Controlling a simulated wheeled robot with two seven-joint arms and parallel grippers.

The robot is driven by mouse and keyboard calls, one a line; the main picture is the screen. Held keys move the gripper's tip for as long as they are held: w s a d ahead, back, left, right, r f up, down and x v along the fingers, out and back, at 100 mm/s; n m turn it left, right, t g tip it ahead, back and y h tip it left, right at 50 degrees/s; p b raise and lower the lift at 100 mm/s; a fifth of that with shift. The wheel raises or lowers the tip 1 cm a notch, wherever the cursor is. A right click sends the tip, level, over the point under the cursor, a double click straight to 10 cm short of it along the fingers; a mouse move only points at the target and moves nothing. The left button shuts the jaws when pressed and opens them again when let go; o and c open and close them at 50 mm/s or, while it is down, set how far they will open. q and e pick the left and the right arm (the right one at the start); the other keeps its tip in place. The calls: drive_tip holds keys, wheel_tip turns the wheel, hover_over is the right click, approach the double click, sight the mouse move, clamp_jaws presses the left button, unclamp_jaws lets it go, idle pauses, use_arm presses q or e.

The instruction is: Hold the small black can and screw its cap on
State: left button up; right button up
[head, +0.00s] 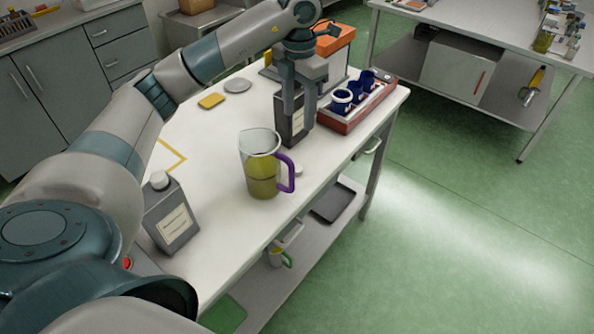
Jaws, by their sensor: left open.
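A small black can (290,130) with a pale label stands upright near the table's right edge. My left gripper (298,108) is above and around its upper part with its fingers apart; the can's top is hidden behind the gripper, and I cannot tell whether the fingers touch it. A small white round piece (298,170), possibly a cap, lies on the table near the right edge, partly behind the jug's handle. A second dark can (170,222) with a white cap on it stands at the table's near left. My right gripper is not in view.
A clear jug (260,175) of yellow-green oil with a purple handle stands in front of the can. A red-sided tray (345,124) with several blue cups is to its right. A grey disc (237,86) and yellow piece (211,100) lie behind. The table's middle is clear.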

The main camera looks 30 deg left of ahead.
use_arm(q)
drive_tip(key=shift+f, duration=0.1)
drive_tip(key=p, duration=0.4)
hover_over(298, 167)
wheel_tip(298, 167, down, 11)
drive_tip(key=shift+d+f, duration=0.1)
drive_tip(key=shift+f, duration=0.4)
drive_tip(key=shift+s+f+p, duration=0.1)
drive_tip(key=shift+f+p, duration=0.7)
drive_tip(key=shift+p, duration=0.1)
wheel_tip(298, 167, down, 3)
drive_tip(key=shift+r+p, duration=0.1)
drive_tip(key=shift+p, duration=0.6)
drive_tip(key=shift+f, duration=0.4)
